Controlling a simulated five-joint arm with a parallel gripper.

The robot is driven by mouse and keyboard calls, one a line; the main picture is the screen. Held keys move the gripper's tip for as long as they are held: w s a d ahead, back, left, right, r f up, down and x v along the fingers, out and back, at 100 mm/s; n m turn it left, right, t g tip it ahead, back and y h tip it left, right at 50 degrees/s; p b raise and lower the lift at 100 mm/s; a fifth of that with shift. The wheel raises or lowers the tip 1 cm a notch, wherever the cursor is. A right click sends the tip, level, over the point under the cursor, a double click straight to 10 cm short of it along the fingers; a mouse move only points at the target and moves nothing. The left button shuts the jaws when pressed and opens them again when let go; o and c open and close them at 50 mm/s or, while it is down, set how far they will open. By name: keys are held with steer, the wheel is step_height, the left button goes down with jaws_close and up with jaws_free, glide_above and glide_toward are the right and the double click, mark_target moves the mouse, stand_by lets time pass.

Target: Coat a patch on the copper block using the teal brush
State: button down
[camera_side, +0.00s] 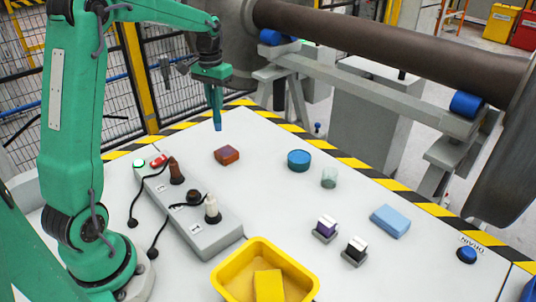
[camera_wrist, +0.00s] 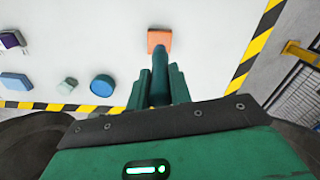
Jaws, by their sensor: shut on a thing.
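The copper block (camera_side: 227,155) lies flat on the white table in the side view, and it shows near the top centre of the wrist view (camera_wrist: 159,37). My gripper (camera_side: 214,96) is shut on the teal brush (camera_side: 217,122), which points down with its tip in the air above the table, a little behind the block. In the wrist view the brush (camera_wrist: 159,62) sits between the two green fingers of my gripper (camera_wrist: 159,84). Its tip overlaps the block's lower edge there; I see no contact in the side view.
A grey control box (camera_side: 205,232) is left, a yellow tray (camera_side: 225,284) in front. The table around the block is clear.

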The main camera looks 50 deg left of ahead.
mark_target(217, 121)
steer(key=shift+f, duration=3.95)
steer(key=shift+w+f, duration=0.45)
steer(key=shift+f, duration=0.1)
steer(key=shift+s, duration=0.45)
steer(key=shift+r, duration=4.05)
steer(key=shift+f, duration=0.1)
